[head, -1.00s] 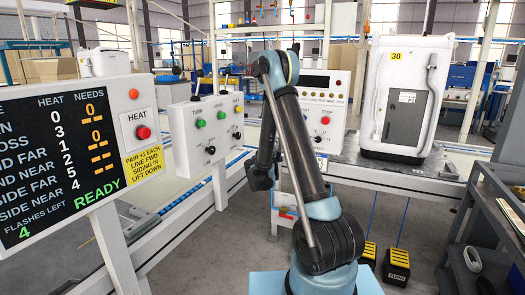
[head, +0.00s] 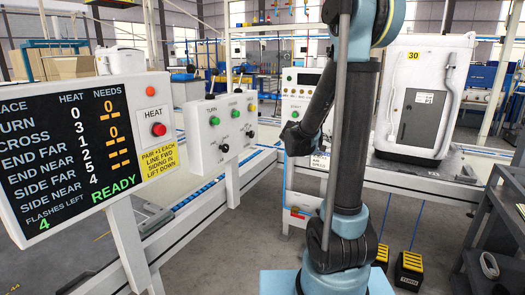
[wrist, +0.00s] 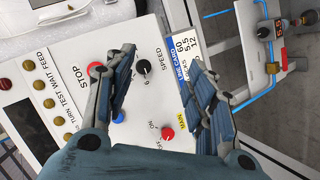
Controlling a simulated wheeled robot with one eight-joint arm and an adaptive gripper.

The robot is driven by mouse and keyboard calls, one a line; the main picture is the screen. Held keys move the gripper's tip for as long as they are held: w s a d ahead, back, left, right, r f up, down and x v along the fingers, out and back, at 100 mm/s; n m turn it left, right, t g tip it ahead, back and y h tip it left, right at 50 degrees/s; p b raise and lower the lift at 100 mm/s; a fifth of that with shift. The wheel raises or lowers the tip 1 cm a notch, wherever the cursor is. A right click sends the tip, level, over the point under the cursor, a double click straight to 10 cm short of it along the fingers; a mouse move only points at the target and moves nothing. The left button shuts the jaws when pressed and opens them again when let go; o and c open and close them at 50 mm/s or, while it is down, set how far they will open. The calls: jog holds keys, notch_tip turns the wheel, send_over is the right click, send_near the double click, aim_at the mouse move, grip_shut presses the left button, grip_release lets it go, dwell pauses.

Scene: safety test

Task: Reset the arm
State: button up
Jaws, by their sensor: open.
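My arm (head: 355,130) stands nearly upright in the head view, with its upper part cut off by the top edge. My gripper (head: 298,138) shows there as a dark shape in front of the white control box (head: 300,80). In the wrist view my gripper (wrist: 160,85) has its two fingers spread apart with nothing between them. The panel face lies beyond the fingers, with a black SPEED knob (wrist: 144,67) showing between them and a red knob (wrist: 167,133) lower down. I cannot tell the exact gap to the panel.
A HEAT display board (head: 85,150) and a box with TURN buttons (head: 215,125) stand at left. A white machine marked 30 (head: 425,90) sits on the bench at right. Yellow-topped pedals (head: 410,265) are on the floor. A dark shelf (head: 490,215) stands at right.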

jog(key=s+a+f+m+g+y, duration=0.1)
jog(key=s+a+f+g+y, duration=0.1)
jog(key=s, duration=1)
jog(key=s+a+f+m+g+y, duration=0.1)
jog(key=s+a+f+g+y, duration=0.1)
jog(key=s, duration=1)
jog(key=s+a+f+m+g+y, duration=0.1)
jog(key=s+a+f+g+y, duration=0.2)
jog(key=s, duration=1)
notch_tip(320, 180, down, 3)
jog(key=shift+a+f+m+y, duration=0.1)
jog(key=shift+a+m+y, duration=0.25)
jog(key=shift+y, duration=0.75)
jog(key=shift+d, duration=0.1)
jog(key=shift+w+f, duration=0.15)
jog(key=shift+w, duration=0.2)
jog(key=shift+c, duration=0.5)
